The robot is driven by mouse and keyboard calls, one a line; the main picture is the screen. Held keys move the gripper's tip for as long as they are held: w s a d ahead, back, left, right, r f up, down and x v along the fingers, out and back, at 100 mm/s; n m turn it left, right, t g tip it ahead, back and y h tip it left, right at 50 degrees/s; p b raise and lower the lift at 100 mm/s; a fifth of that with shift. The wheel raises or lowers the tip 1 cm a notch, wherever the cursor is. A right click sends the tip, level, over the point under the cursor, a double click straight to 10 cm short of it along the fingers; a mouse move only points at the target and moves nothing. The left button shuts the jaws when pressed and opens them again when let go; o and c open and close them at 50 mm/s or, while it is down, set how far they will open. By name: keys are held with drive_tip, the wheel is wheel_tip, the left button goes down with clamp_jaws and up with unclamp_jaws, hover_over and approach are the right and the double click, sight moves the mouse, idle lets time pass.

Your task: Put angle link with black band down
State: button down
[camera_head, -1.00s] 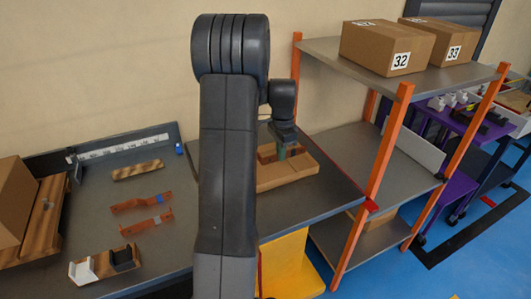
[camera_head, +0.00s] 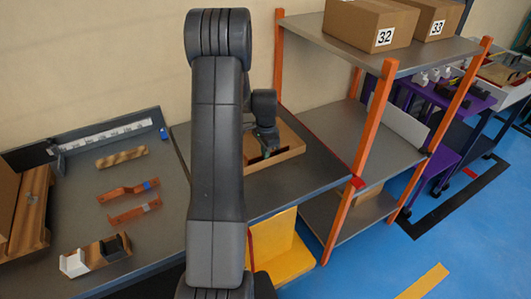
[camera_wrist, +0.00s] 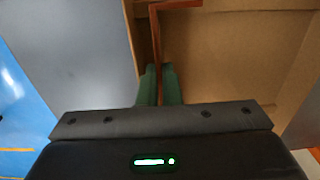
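My gripper (camera_wrist: 160,86) has green fingers and is shut on a copper-coloured angle link (camera_wrist: 156,40). In the wrist view the link runs up from between the fingers and bends to the right at its far end. No black band shows on its visible part. My gripper also shows in the head view (camera_head: 266,153), low inside an open cardboard box (camera_head: 283,158) on the grey table. The box's floor and walls surround the link in the wrist view. I cannot tell whether the link touches the floor. The held link is not clear in the head view.
To the left lie a copper link with a blue band (camera_head: 128,190), another with a grey band (camera_head: 134,211), a wooden bar (camera_head: 122,157) and a wooden block with white and black pieces (camera_head: 94,257). An orange-post shelf (camera_head: 373,125) stands right of the box.

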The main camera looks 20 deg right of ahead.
drive_tip(key=c, duration=1.9)
unclamp_jaws()
drive_tip(key=shift+f, duration=0.1)
wheel_tip(320, 180, up, 12)
drive_tip(key=shift+r+b, duration=0.2)
drive_tip(key=shift+b, duration=0.1)
